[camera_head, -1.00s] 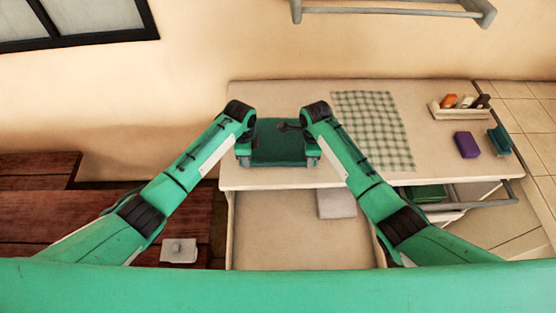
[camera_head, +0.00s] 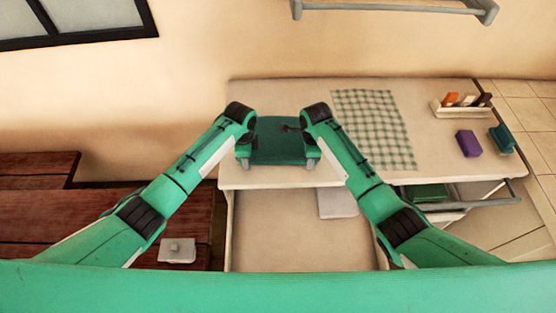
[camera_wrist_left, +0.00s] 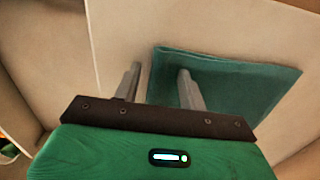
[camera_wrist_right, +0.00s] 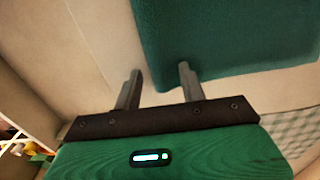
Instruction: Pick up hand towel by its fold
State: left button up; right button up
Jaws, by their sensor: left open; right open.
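The hand towel is a dark green folded cloth (camera_head: 278,143) lying flat on the counter, between my two arms. It also shows in the left wrist view (camera_wrist_left: 240,85) and the right wrist view (camera_wrist_right: 225,40). My left gripper (camera_head: 243,162) is open at the towel's left side; in its wrist view the fingers (camera_wrist_left: 159,69) lie on either side of the towel's edge. My right gripper (camera_head: 312,164) is open at the towel's right side; its fingers (camera_wrist_right: 159,69) show around an edge near a corner. I cannot tell whether any finger touches the cloth.
A green checked cloth (camera_head: 372,130) lies on the counter (camera_head: 420,115) right of the towel. Further right are a small tray (camera_head: 445,111) of items, a purple block (camera_head: 468,144) and a teal object (camera_head: 502,139). A wooden bench (camera_head: 60,215) stands left.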

pick_arm(q)
jog(key=shift+f, duration=0.15)
pick_arm(e)
jog(key=shift+s, duration=0.1)
pick_arm(q)
jog(key=shift+s, duration=0.15)
grip_shut()
pick_arm(e)
jog(key=shift+f, duration=0.1)
grip_shut()
